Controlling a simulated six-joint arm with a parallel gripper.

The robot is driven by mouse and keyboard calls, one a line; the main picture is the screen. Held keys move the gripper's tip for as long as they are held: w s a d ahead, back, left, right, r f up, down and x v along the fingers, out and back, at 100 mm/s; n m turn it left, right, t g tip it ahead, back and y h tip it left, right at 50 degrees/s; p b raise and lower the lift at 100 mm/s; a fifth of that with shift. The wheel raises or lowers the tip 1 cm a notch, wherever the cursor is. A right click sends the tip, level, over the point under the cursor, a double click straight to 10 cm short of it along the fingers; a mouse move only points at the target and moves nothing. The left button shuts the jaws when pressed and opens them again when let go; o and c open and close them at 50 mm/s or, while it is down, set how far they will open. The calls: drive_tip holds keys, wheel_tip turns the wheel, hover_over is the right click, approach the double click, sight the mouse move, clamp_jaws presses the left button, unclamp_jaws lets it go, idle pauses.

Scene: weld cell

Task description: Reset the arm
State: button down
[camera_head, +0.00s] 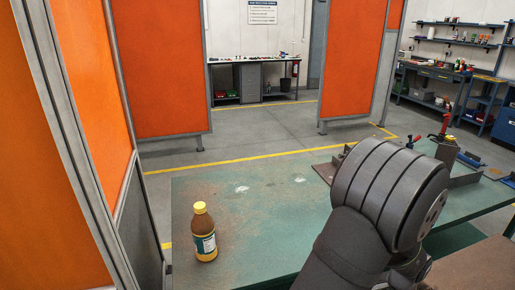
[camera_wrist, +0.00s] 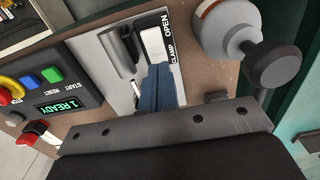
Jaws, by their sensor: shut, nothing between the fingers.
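My gripper (camera_wrist: 158,68) shows in the wrist view with its blue fingers together and nothing between them. The fingers are in front of a light panel (camera_wrist: 95,58) marked OPEN and CLAMP, beside a grey lever-like part. I cannot tell whether they touch the panel. In the head view my dark arm fills the lower right, and the gripper is hidden there.
Left of the fingers is a control box (camera_wrist: 75,75) with START and RESET buttons, reading 1 READY. A dark round knob (camera_wrist: 273,66) is at right. A yellow-capped brown bottle (camera_head: 204,240) stands on the green table (camera_head: 265,215), whose middle is clear. Orange screens (camera_head: 160,70) stand behind.

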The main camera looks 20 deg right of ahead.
drive_tip(key=shift+f, duration=0.5)
drive_tip(key=shift+r, duration=0.1)
drive_tip(key=a+r, duration=0.2)
drive_tip(key=r, duration=0.8)
drive_tip(key=a+r+h, duration=0.1)
drive_tip(key=a+r, duration=0.1)
drive_tip(key=r, duration=0.8)
drive_tip(key=shift+w+a+r, duration=0.15)
drive_tip(key=shift+a+r, duration=0.1)
drive_tip(key=shift+r, duration=0.05)
drive_tip(key=c, duration=2.1)
unclamp_jaws()
